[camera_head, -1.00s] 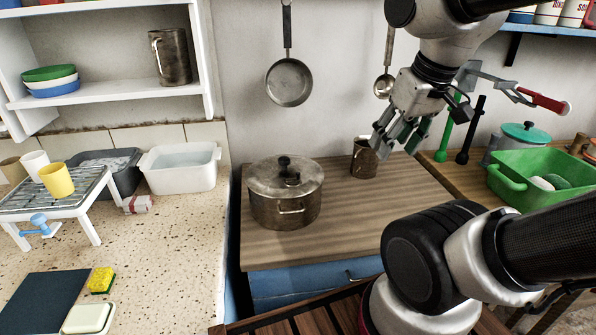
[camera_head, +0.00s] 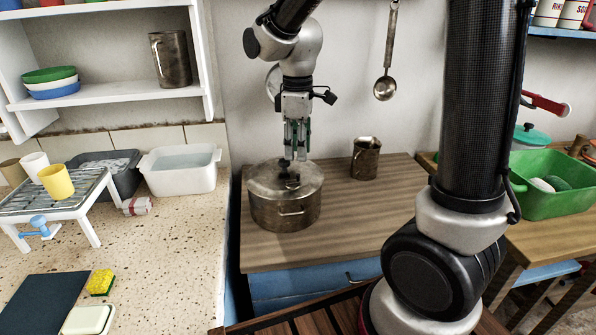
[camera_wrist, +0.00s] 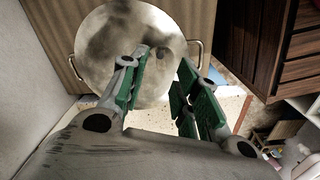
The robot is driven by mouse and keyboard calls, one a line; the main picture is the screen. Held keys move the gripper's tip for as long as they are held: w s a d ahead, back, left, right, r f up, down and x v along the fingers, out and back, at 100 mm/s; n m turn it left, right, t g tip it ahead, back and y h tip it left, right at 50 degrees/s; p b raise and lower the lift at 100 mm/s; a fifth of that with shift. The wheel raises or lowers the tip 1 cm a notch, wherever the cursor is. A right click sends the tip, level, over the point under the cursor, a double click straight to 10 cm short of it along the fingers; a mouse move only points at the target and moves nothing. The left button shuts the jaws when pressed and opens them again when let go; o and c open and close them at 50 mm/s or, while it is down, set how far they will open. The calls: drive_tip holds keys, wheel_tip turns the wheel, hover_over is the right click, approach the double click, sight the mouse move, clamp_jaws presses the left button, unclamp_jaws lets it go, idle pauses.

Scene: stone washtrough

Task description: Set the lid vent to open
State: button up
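A grey metal pot (camera_head: 284,210) with a lid (camera_head: 262,178) stands on the wooden worktop. A dark knob (camera_head: 288,180) sits on the lid; the small vent itself is too small to make out. My gripper (camera_head: 295,157) points down just above the lid, close to the knob. In the wrist view the round lid (camera_wrist: 125,45) fills the upper left, with the pot's handles at its sides. The fingers hide part of the lid.
A metal mug (camera_head: 366,158) stands right of the pot on the worktop (camera_head: 345,215). A pan (camera_head: 275,82) and a ladle (camera_head: 385,85) hang on the wall behind. A white basin (camera_head: 180,172) is to the left, a green tub (camera_head: 550,190) to the right.

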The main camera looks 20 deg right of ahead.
sight(298, 171)
wheel_tip(298, 171, down, 7)
drive_tip(key=shift+f, duration=0.1)
idle(0.3)
clamp_jaws()
